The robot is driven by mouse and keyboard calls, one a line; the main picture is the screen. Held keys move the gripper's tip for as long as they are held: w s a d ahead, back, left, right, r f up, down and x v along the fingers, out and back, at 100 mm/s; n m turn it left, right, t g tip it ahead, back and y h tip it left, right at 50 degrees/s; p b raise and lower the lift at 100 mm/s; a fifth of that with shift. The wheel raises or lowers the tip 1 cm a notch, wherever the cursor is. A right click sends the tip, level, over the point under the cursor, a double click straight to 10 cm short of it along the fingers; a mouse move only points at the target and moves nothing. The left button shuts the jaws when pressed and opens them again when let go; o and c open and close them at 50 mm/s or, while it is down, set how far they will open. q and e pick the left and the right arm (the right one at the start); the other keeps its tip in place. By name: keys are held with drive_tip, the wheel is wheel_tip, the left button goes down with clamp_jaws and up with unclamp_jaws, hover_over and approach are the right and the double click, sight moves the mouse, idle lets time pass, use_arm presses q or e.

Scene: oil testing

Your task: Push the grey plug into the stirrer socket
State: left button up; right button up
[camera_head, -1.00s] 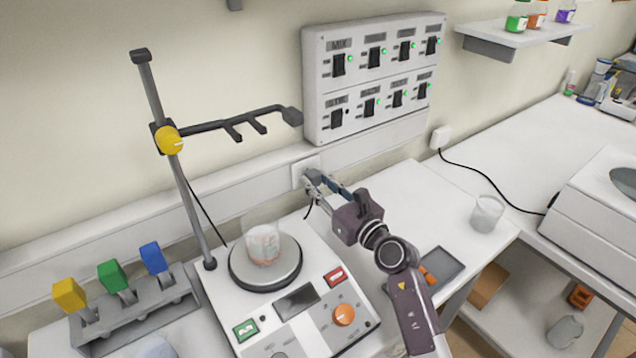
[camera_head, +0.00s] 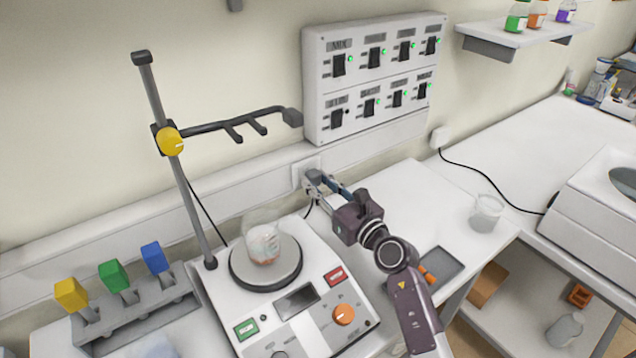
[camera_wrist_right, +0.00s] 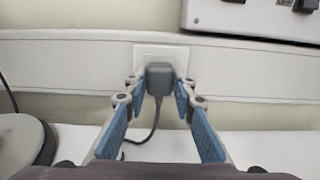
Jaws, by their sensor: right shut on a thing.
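The grey plug (camera_wrist_right: 159,79) is between the blue-padded fingers of my right gripper (camera_wrist_right: 158,92), which is shut on it. The plug is up against the white wall socket (camera_wrist_right: 175,54); I cannot tell how deep its pins sit. Its dark cord (camera_wrist_right: 150,130) hangs down below it. In the head view my right gripper (camera_head: 326,186) reaches up to the socket (camera_head: 298,172), and its fingers mostly hide the plug. The stirrer (camera_head: 290,314) stands on the bench just left of my right arm, with a beaker (camera_head: 263,244) on its plate. My left gripper is not in view.
A switch panel (camera_head: 372,75) hangs on the wall above the socket. A clamp stand (camera_head: 185,192) rises behind the stirrer's left side. A rack (camera_head: 143,308) with coloured blocks stands at left. An empty beaker (camera_head: 486,213) stands right of my arm.

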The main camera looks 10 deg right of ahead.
drive_tip(key=shift+w+a, duration=0.15)
drive_tip(key=shift+w, duration=0.3)
idle(0.6)
drive_tip(key=o, duration=1.1)
drive_tip(key=shift+o, duration=0.2)
drive_tip(key=shift+s, duration=0.1)
drive_tip(key=v, duration=1.2)
drive_tip(key=shift+f, duration=0.1)
